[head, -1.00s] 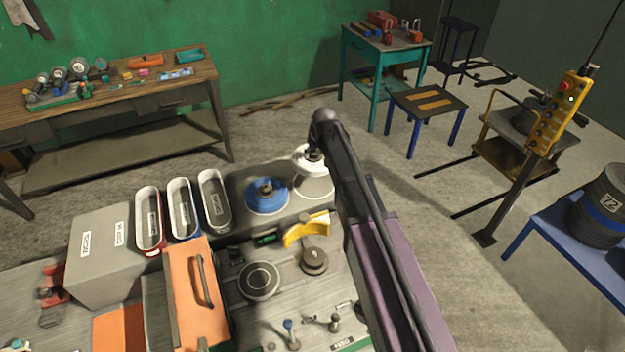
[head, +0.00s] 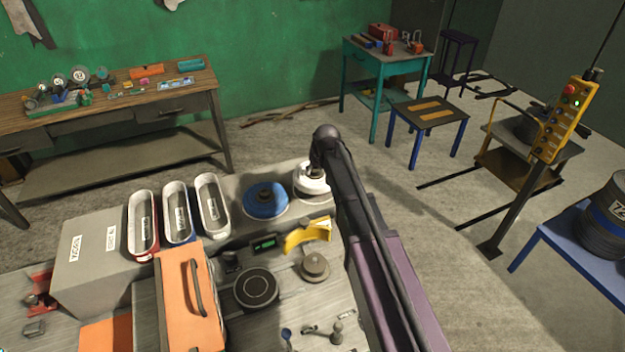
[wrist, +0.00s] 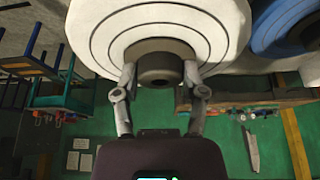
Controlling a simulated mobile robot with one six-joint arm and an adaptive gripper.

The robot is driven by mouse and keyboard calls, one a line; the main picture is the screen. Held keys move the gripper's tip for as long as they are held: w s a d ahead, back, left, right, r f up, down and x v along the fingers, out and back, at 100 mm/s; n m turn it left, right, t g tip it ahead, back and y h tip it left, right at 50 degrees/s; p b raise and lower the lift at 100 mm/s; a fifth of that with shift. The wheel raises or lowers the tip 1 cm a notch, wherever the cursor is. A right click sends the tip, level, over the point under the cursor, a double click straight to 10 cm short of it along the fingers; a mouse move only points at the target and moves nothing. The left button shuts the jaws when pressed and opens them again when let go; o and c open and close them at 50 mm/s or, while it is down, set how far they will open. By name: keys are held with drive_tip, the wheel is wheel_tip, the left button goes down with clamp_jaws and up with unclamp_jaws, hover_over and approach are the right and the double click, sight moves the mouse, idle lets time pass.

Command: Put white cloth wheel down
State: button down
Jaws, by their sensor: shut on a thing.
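The white cloth wheel (head: 302,180) is at the back right of the grey bench, right of the blue wheel (head: 265,201). It lies about level, close over or on a pale round spot (head: 318,198) on the bench; I cannot tell whether it touches. In the wrist view the white wheel (wrist: 100,28) shows stitched rings, and my gripper (wrist: 160,75) is shut on its dark grey hub (wrist: 160,60), one finger each side. The blue wheel (wrist: 285,25) is beside it there. In the head view my arm hides part of the wheel and most of my gripper.
Three oblong bins (head: 177,212) stand left of the blue wheel. A yellow curved guard (head: 307,236), a small round knob-like part (head: 315,267) and a dark disc (head: 256,288) are in front. An orange lidded box (head: 190,295) is at left.

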sight(316, 175)
drive_tip(key=shift+f, duration=0.1)
drive_tip(key=shift+f+b, duration=1.8)
drive_tip(key=shift+b, duration=0.15)
drive_tip(key=shift+f, duration=0.15)
drive_tip(key=shift+c, duration=0.8)
unclamp_jaws()
drive_tip(key=shift+r, duration=0.25)
drive_tip(key=p+v, duration=1.1)
drive_tip(key=v, duration=0.1)
drive_tip(key=shift+d+f, duration=0.1)
